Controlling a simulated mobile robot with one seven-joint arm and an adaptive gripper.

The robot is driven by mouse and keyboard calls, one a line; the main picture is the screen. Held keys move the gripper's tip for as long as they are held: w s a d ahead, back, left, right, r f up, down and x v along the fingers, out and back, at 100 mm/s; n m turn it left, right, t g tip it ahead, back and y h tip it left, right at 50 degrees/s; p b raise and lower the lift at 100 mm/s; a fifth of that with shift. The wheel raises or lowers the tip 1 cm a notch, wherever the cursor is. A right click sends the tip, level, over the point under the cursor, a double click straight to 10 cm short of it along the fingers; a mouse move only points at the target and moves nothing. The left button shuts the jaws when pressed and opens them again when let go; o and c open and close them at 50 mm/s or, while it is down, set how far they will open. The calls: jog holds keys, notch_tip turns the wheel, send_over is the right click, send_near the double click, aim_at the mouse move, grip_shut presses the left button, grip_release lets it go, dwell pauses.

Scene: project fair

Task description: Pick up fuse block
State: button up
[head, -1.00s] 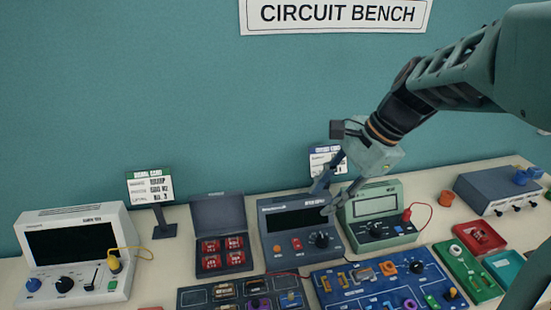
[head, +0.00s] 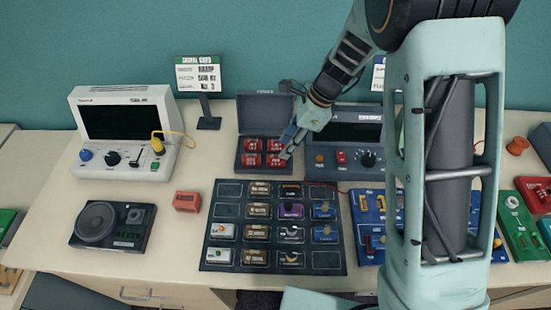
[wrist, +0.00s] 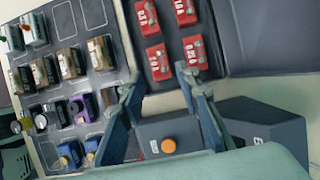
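Several red blocks with white lettering, likely the fuse blocks (head: 275,160), sit in two rows in an open dark case (head: 242,168) at the back middle. My gripper (head: 286,146) is at the case's right side, above and beside the right-hand blocks. In the wrist view my gripper (wrist: 160,86) is open and empty, its fingers spread apart. The nearest red blocks (wrist: 158,61) lie just beyond the fingertips. A separate red block (head: 187,201) lies on the table left of the dark board; I cannot tell whether it is the same kind.
A dark board (head: 213,268) with several small components lies in front of the case. A grey meter (head: 343,170) stands close on the right. A white oscilloscope (head: 135,168) and a black speaker unit (head: 112,225) are at left.

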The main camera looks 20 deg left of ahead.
aim_at(277, 158)
jog(key=shift+p+x, duration=0.45)
jog(key=shift+x, duration=2.55)
jog(key=shift+a, duration=0.1)
jog(key=shift+c, duration=0.2)
grip_shut()
